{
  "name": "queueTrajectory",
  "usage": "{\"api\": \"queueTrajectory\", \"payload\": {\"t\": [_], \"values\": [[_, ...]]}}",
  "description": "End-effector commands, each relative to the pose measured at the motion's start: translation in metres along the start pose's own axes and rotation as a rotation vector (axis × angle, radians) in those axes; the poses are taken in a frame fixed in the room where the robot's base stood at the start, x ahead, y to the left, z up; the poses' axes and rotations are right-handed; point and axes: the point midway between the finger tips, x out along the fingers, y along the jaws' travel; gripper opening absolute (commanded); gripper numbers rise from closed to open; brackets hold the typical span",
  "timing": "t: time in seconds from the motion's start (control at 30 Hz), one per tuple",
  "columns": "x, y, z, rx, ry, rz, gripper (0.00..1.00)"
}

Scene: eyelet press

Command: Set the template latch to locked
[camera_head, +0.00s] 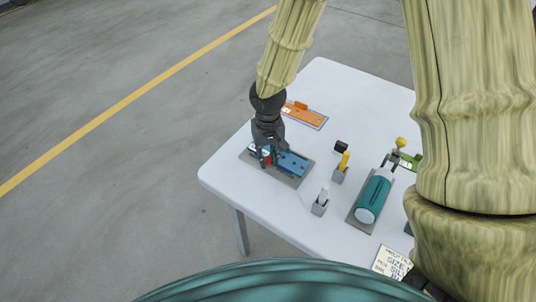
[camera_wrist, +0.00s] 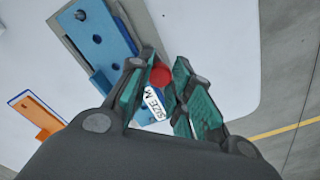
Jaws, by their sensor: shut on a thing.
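The blue template (camera_head: 293,163) lies on a grey base plate (camera_head: 288,180) at the left part of the white table. It also shows in the wrist view (camera_wrist: 100,36) at the upper left, with dark holes in it. A red round knob (camera_wrist: 161,75), which I take to be the latch handle, sits between the fingertips of my gripper (camera_wrist: 158,82). My gripper (camera_head: 268,156) is down over the left end of the template and shut on the red knob. A white "SIZE M" label (camera_wrist: 154,103) shows beside the knob. The fingers partly hide the latch, and its setting cannot be read.
An orange template (camera_head: 304,115) lies behind on the table (camera_head: 330,75). To the right stand a grey holder with a light top (camera_head: 320,203), a yellow-topped holder (camera_head: 342,166), a small black block (camera_head: 341,146) and a teal press (camera_head: 374,198). A text card (camera_head: 392,262) lies at the front.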

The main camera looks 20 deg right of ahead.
Motion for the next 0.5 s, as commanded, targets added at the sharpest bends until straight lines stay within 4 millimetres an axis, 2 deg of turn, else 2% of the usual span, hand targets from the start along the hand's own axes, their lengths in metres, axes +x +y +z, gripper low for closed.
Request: {"api": "queueTrajectory", "payload": {"t": [0.5], "values": [[-0.0032,0.0042,-0.0069,-0.417,0.000,0.000,0.00]]}}
